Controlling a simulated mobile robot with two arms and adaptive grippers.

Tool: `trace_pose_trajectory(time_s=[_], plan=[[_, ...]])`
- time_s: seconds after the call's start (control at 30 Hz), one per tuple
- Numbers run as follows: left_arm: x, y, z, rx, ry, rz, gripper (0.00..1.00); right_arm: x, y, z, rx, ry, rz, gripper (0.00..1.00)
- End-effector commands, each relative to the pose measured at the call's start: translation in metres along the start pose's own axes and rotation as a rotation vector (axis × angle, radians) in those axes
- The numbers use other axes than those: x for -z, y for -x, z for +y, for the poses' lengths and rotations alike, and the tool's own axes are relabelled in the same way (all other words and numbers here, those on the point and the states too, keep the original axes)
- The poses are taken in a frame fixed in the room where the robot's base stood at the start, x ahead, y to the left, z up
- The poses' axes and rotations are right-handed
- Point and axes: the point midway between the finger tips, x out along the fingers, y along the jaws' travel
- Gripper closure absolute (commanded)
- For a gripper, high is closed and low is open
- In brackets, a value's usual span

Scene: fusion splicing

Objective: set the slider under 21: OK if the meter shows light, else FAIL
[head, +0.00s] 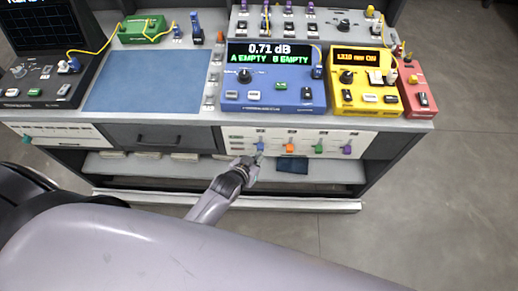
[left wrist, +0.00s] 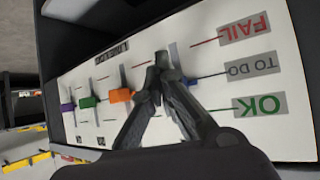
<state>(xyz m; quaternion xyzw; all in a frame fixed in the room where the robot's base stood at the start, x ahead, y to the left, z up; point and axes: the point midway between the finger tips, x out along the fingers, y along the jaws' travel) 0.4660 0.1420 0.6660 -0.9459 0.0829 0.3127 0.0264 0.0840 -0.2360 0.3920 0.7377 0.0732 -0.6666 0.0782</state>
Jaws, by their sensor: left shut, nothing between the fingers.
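The white slider panel (head: 236,139) is on the front of the bench; its OK (left wrist: 258,105), TO DO (left wrist: 252,67) and FAIL (left wrist: 244,28) labels show in the left wrist view. A blue slider (head: 260,146) is the leftmost in the head view. In the left wrist view the blue slider (left wrist: 190,82) is partly hidden by the fingers and is about level with the TO DO line. I cannot read which slider is 21. My left gripper (head: 258,158) is shut and empty at the blue slider. The blue meter (head: 262,92) reads 0.71 dB, A EMPTY, B EMPTY.
Orange (head: 290,148), green (head: 318,149) and purple (head: 347,150) sliders share the panel. A yellow device (head: 362,98) and a red device (head: 418,100) stand on the bench right of the meter. A blue mat (head: 143,80) lies bare. A drawer (head: 160,138) is left of the panel.

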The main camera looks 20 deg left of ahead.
Motion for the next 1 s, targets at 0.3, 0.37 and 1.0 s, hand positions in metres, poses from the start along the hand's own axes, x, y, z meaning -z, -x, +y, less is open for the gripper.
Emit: trace_pose_trajectory(time_s=[0.3,0.37,1.0], plan=[[0.038,0.002,-0.009,0.013,-0.003,0.064,1.0,0.001,0.009,0.001,-0.001,0.0,0.0,0.51],[0.039,0.003,-0.009,0.013,-0.003,0.065,1.0,0.001,0.011,0.001,-0.001,0.0,0.0,0.51],[0.051,0.012,-0.009,0.013,-0.002,0.065,1.0,0.002,0.027,0.001,0.0,0.001,0.0,0.51]])
